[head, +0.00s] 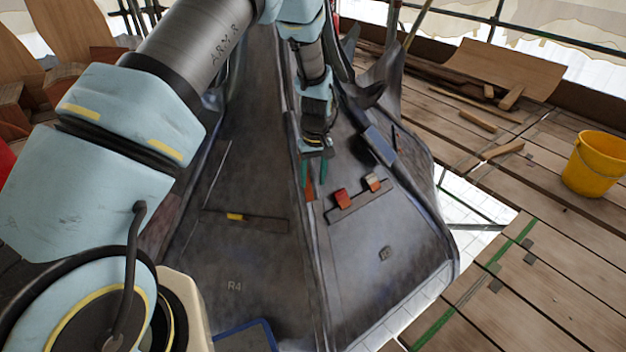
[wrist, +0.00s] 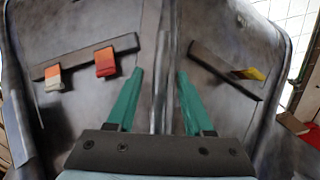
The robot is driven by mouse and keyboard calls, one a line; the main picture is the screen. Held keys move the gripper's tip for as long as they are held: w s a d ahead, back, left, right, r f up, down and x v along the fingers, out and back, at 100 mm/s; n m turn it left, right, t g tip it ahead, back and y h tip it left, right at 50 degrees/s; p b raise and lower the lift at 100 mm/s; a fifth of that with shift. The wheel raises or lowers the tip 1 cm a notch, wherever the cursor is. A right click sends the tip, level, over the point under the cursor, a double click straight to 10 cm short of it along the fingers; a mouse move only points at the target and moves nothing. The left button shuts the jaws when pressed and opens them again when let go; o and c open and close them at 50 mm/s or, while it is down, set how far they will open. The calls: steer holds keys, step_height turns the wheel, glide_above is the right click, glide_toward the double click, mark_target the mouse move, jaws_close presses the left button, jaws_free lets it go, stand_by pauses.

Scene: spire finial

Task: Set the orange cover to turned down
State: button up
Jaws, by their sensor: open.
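Two small covers sit side by side on a dark strip on the right-hand face of the spire in the head view. One is red-orange (head: 342,197) and shows in the wrist view (wrist: 105,62) left of my fingers. The other is pale with an orange part (head: 373,181), farther left in the wrist view (wrist: 53,77). I cannot tell surely which is the task's orange cover; the redder one has more orange. Both stick out from the strip. My gripper (head: 313,184) is open, its green fingers apart and empty in the wrist view (wrist: 160,74), near the ridge, touching neither cover.
A yellow piece (head: 235,216) sits on another strip across the ridge, right of my fingers in the wrist view (wrist: 250,73). A small grey block (head: 385,253) is on the lower face. A yellow bucket (head: 595,163) and loose wood stand on planks at right.

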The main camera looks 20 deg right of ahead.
steer(key=shift+f, duration=0.2)
jaws_close()
stand_by(0.3)
stand_by(1.1)
